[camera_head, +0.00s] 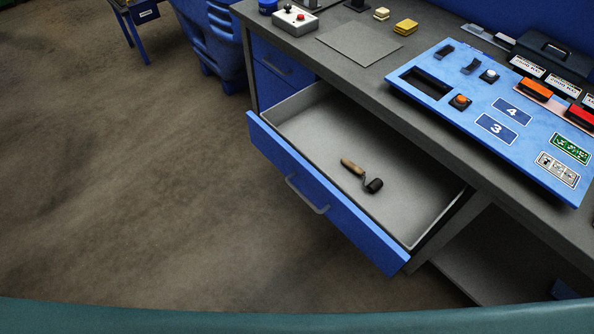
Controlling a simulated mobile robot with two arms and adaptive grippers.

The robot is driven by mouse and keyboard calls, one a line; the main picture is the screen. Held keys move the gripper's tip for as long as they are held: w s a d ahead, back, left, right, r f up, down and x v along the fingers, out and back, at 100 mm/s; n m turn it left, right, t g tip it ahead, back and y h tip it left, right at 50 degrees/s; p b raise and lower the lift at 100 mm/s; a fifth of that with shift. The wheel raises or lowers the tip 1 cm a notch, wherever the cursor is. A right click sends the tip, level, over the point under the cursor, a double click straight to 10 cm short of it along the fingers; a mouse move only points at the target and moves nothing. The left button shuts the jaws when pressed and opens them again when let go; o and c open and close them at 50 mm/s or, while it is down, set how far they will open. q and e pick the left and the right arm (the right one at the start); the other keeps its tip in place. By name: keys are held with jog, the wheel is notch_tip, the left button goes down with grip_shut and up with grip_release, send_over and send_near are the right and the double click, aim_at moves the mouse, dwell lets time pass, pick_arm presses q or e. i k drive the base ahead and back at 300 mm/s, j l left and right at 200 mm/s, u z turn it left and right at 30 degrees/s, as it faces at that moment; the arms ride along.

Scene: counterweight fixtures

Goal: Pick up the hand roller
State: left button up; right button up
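The hand roller (353,167) lies in the open drawer (305,104) of the grey workbench. It has a tan wooden handle pointing up-left and a small black roller head at its lower right. It rests on the bare drawer floor, clear of the drawer walls. The drawer has a blue front with a grey bar handle (307,195) and is pulled out. Neither of my grippers is in view.
The workbench top (300,47) carries a blue panel (425,85) with switches and buttons, a grey control box (294,20) and a flat grey plate (359,43). Blue bins (215,40) stand at the upper left. The brown floor left of the drawer is clear.

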aim_at(359, 174)
jog(key=z, duration=1.25)
jog(key=j+z, duration=0.3)
jog(key=j, duration=0.45)
jog(key=j+z, duration=0.3)
jog(key=j, duration=0.5)
